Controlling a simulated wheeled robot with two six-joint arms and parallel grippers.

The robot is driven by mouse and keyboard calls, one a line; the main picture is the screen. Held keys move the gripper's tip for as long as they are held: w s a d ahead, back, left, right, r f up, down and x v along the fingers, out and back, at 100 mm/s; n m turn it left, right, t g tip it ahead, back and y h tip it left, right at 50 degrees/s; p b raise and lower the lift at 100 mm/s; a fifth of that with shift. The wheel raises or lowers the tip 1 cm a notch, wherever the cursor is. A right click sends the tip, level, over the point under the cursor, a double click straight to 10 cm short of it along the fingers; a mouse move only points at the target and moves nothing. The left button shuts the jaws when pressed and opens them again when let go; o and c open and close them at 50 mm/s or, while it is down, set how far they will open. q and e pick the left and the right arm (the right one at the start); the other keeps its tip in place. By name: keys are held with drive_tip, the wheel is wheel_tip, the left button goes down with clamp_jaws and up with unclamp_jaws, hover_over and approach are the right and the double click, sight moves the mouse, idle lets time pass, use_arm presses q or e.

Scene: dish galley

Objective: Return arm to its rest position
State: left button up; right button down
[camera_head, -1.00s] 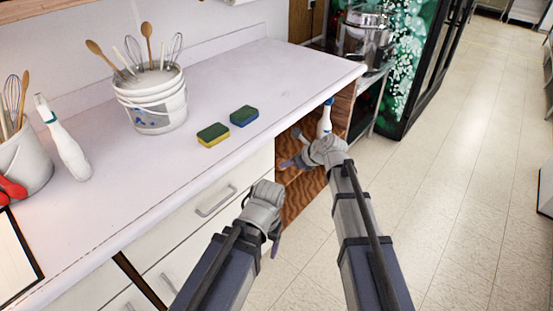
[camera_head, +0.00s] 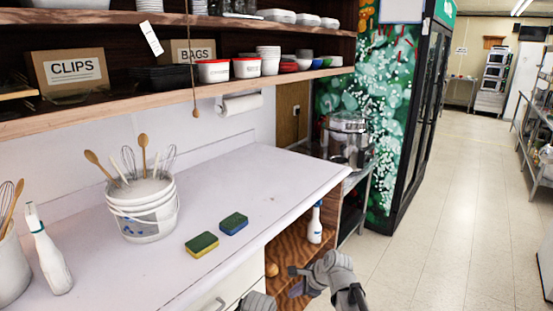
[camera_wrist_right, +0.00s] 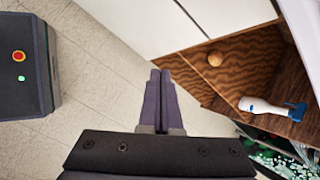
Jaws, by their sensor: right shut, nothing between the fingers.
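My right gripper (camera_head: 298,284) is at the bottom of the head view, in front of the open wooden cubby (camera_head: 290,251) under the counter. In the right wrist view its two dark fingers (camera_wrist_right: 160,80) are pressed together and empty. A white spray bottle with a blue head (camera_head: 315,225) stands in the cubby, apart from the gripper. The bottle also shows in the right wrist view (camera_wrist_right: 268,107), lying sideways in that picture. Only a grey part of my left gripper (camera_head: 257,301) shows at the bottom edge; its fingers are hidden.
The counter (camera_head: 270,190) holds two sponges (camera_head: 202,244), a utensil bucket (camera_head: 145,208) and another spray bottle (camera_head: 48,256). A round wooden knob (camera_head: 271,269) is in the cubby. A loaded shelf (camera_head: 170,108) hangs above. Open floor (camera_head: 430,240) lies to the right.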

drive_tip(key=s+d+f+n+g+h, duration=0.2)
drive_tip(key=s+d+n+h, duration=0.1)
drive_tip(key=s+d+n, duration=0.45)
drive_tip(key=s+d+f+n+g+h, duration=0.15)
drive_tip(key=s+d+n, duration=0.25)
drive_tip(key=s+n, duration=0.55)
drive_tip(key=s+a+r+n+h+p, duration=0.2)
drive_tip(key=a+r+n+p, duration=0.3)
drive_tip(key=a+r+p, duration=0.3)
drive_tip(key=s+a, duration=0.1)
drive_tip(key=a, duration=0.2)
drive_tip(key=shift+s+r+g, duration=0.15)
drive_tip(key=shift+s+g, duration=0.15)
drive_tip(key=shift+g, duration=0.05)
